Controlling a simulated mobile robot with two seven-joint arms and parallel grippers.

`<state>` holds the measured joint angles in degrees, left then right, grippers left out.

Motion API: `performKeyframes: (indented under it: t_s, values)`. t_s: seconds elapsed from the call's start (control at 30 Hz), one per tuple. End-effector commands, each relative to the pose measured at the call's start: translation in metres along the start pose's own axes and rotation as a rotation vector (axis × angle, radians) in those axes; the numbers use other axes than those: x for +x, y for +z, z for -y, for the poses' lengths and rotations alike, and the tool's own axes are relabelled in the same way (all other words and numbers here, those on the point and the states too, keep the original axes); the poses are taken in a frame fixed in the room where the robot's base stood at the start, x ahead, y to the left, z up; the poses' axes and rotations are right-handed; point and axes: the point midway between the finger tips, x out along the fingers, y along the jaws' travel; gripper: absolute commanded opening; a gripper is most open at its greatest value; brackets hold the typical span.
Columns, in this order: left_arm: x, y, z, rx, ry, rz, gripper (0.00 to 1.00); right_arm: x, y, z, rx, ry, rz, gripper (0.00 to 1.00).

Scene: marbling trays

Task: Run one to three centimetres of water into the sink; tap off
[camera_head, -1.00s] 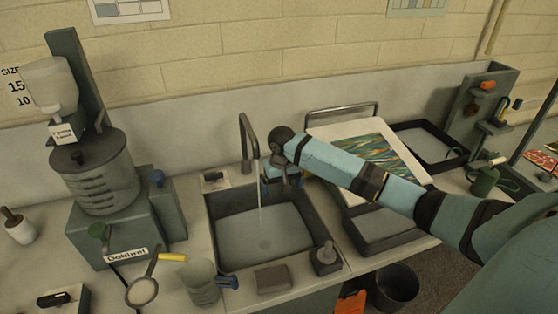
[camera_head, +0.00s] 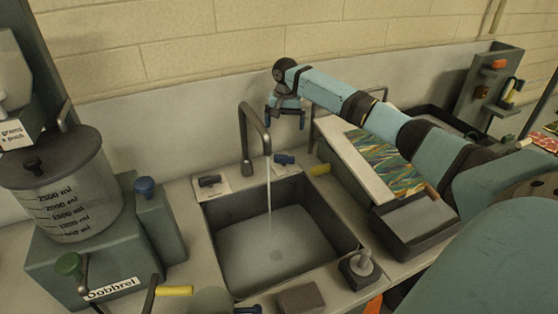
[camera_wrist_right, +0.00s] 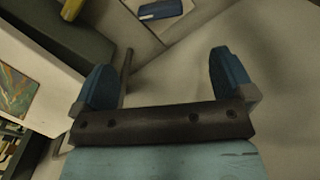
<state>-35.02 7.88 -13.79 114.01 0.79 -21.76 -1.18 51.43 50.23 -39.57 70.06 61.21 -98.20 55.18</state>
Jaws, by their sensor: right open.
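The sink (camera_head: 335,225) is a dark basin with a pale, flat water surface low inside; its exact depth cannot be read. A thin stream of water (camera_head: 269,200) runs from the bent spout (camera_head: 248,130) into it. A blue tap lever (camera_head: 284,159) sits on a plate right of the spout, and a black one (camera_head: 210,181) sits left of it. My right gripper (camera_head: 287,114) is open and empty, above and apart from the blue lever. A blue lever (camera_wrist_right: 160,10) also shows beyond the fingers in the right wrist view. My left gripper is out of view.
A plunger-like piece (camera_head: 362,264) stands at the sink's front right corner. A lidded measuring vessel (camera_head: 65,190) stands at left. A sponge-like block (camera_head: 302,298) lies in front.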

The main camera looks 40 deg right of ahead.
Motion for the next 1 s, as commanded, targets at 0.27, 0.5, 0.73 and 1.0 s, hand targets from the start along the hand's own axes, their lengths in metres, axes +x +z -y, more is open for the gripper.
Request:
performKeyframes:
  t_s: [0.27,0.5,0.73,1.0]
  values:
    - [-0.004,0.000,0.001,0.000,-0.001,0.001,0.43,0.044,0.001,0.000,-0.001,0.004,0.004,1.00]
    - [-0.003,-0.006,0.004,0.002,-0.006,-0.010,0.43,0.095,0.001,0.000,-0.001,0.003,0.004,1.00]
    - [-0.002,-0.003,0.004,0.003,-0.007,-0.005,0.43,0.127,0.001,0.001,-0.001,0.001,0.002,1.00]
    - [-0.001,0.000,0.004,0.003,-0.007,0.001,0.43,0.135,0.001,0.000,-0.001,0.001,0.001,1.00]
